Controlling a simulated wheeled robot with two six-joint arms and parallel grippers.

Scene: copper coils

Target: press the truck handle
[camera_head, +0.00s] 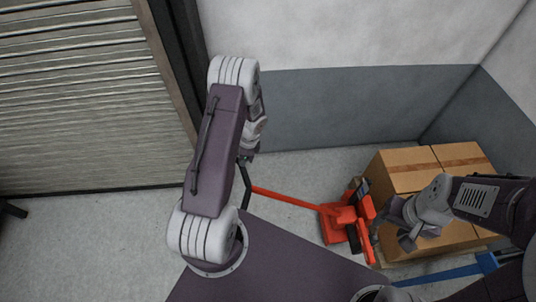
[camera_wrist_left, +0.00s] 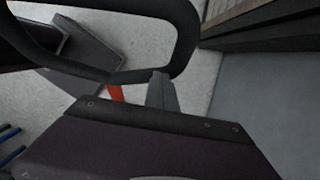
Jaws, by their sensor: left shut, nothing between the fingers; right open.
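The truck handle is a black loop (camera_wrist_left: 185,40) on a red shaft (camera_wrist_left: 115,93) in the left wrist view. In the head view, the handle (camera_head: 246,188) is partly hidden behind my left arm, and its red shaft (camera_head: 290,197) runs right to the red truck body (camera_head: 345,218). My left gripper (camera_head: 247,157) is shut and empty at the handle's upper end. In the left wrist view, its fingertips (camera_wrist_left: 161,76) overlap the loop's lower right bar; I cannot tell whether they touch. My right gripper (camera_head: 405,228) is open and empty, in front of the boxes.
Cardboard boxes (camera_head: 410,173) are stacked on a pallet behind the truck at the right. A blue bar (camera_head: 450,273) lies low at the right. A shutter door (camera_head: 80,100) stands at the left and a grey wall (camera_head: 330,105) at the back. Bare floor surrounds the shaft.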

